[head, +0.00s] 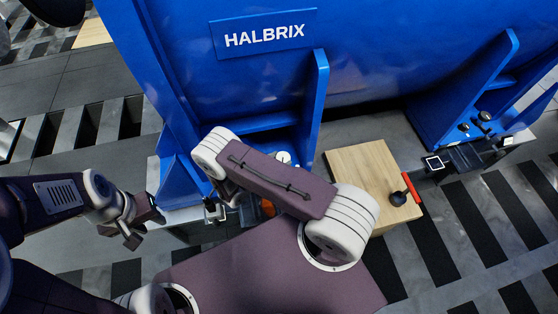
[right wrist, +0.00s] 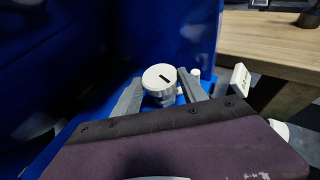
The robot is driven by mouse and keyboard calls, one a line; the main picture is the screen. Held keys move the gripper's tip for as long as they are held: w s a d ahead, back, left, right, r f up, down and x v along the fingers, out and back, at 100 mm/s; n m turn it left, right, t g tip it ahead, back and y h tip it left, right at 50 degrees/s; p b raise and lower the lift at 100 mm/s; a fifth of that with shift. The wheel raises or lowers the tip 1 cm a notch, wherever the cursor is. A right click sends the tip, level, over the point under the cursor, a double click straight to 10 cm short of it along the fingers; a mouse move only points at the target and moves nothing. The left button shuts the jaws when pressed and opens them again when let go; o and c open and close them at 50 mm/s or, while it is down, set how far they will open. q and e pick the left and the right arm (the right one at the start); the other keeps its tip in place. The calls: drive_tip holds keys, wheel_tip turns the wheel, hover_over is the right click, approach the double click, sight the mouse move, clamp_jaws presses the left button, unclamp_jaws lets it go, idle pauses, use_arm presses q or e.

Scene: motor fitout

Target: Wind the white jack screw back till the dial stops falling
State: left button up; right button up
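The white jack screw (right wrist: 161,78) shows in the right wrist view as a round white head with a black mark on its top, close to the blue motor. My right gripper (right wrist: 160,84) has its two grey fingers apart, one on each side of the head; I cannot tell if they touch it. In the head view my right forearm hides this gripper. A small white part (head: 283,157) shows just past the forearm. My left gripper (head: 134,222) is at the left, away from the motor's foot; its finger opening is unclear. No dial face is readable.
The blue motor (head: 360,60) with its HALBRIX plate fills the back. Small fittings (head: 433,163) sit by the right foot. A white block (right wrist: 240,80) stands close to the right finger.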

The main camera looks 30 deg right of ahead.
drive_tip(key=shift+s+d+r+n+t+y+p, duration=0.1)
drive_tip(key=shift+s+r+n+t+y+p, duration=0.15)
drive_tip(key=shift+n+t+p, duration=0.55)
drive_tip(key=n+t+p, duration=0.1)
drive_tip(key=n+y+p, duration=0.1)
drive_tip(key=n+t+y+p, duration=0.1)
drive_tip(key=p, duration=0.1)
drive_tip(key=shift+s+d+t+y, duration=0.25)
drive_tip(key=shift+s+d+t, duration=0.05)
drive_tip(key=n+y+p, duration=0.1)
drive_tip(key=n+t+y, duration=0.1)
drive_tip(key=t+p, duration=0.1)
drive_tip(key=shift+s+d+f+n+y+p, duration=0.15)
drive_tip(key=shift+d+n+y+p, duration=0.15)
drive_tip(key=shift+n+y, duration=0.1)
drive_tip(key=shift+d+n+t+y+p, duration=0.1)
drive_tip(key=shift+n+t+y+p, duration=0.45)
drive_tip(key=shift+n+y, duration=0.3)
drive_tip(key=shift+n+y, duration=0.25)
drive_tip(key=o, duration=1.4)
